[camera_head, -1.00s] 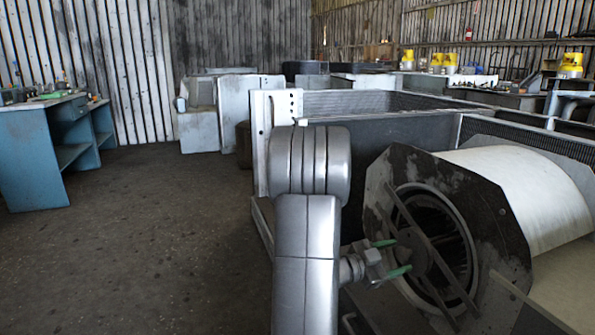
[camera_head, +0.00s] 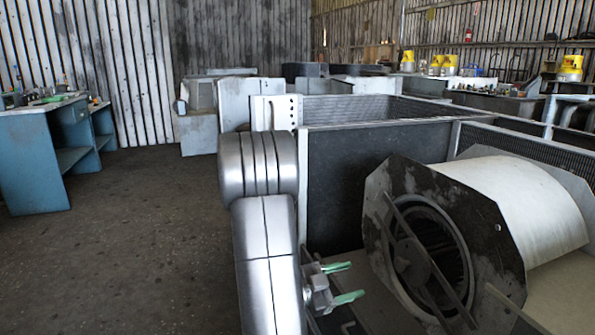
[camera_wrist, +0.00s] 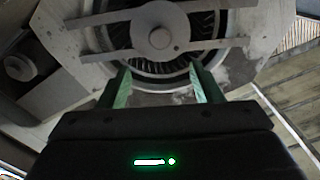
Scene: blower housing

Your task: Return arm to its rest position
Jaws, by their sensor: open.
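My gripper (camera_head: 346,282) is open and empty, with green fingers, in the lower middle of the head view. It is to the left of the blower housing (camera_head: 397,173), apart from it as seen there. The housing has a dark worn end plate, a round opening with a crossbar and hub, and a pale curved drum behind. In the wrist view my gripper (camera_wrist: 160,85) shows its two green fingers spread apart below the blower's round opening (camera_wrist: 160,38). Nothing is between the fingers.
A dark metal frame box (camera_head: 375,170) with mesh sides stands behind my gripper and around the blower. A blue workbench (camera_head: 30,165) is at the far left. The floor (camera_head: 140,240) between is clear. Yellow containers (camera_head: 570,65) stand at the back right.

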